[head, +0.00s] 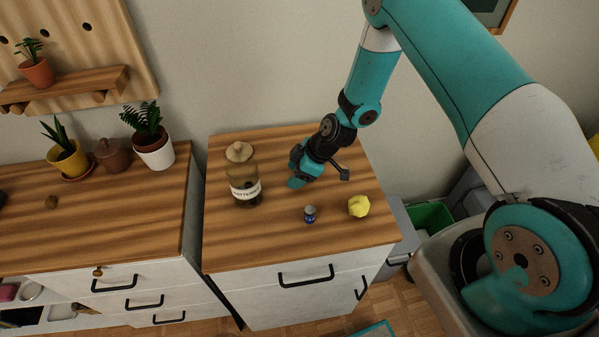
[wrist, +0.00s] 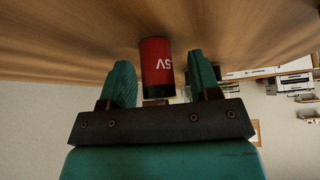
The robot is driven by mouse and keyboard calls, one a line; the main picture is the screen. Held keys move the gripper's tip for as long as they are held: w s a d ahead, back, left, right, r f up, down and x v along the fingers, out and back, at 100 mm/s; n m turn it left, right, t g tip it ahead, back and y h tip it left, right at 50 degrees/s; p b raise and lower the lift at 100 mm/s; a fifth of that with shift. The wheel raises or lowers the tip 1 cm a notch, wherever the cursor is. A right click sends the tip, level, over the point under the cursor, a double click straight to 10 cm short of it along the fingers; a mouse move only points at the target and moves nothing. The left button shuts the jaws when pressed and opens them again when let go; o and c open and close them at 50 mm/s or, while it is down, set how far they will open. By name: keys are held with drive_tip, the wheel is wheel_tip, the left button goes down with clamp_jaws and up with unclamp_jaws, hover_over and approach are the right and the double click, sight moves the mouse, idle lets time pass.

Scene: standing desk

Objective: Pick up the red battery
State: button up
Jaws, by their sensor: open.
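The red battery (wrist: 156,60) shows in the wrist view, with a black end and white lettering that appears upside down. It stands against the wooden desk top, between the two teal fingers of my gripper (wrist: 160,66), with a gap on each side. My gripper is open and low over the desk top. In the head view my gripper (head: 296,171) is above the middle of the wooden top, and I cannot make out the red battery there. It is hidden by the gripper or too small to see.
A glass jar (head: 244,184) labelled for batteries stands left of my gripper, its wooden lid (head: 239,152) behind it. A blue battery (head: 310,214) and a yellow lump (head: 359,206) are in front. The front of the desk top (head: 270,250) is clear.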

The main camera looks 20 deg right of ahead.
drive_tip(key=c, duration=1)
drive_tip(key=shift+r, duration=0.1)
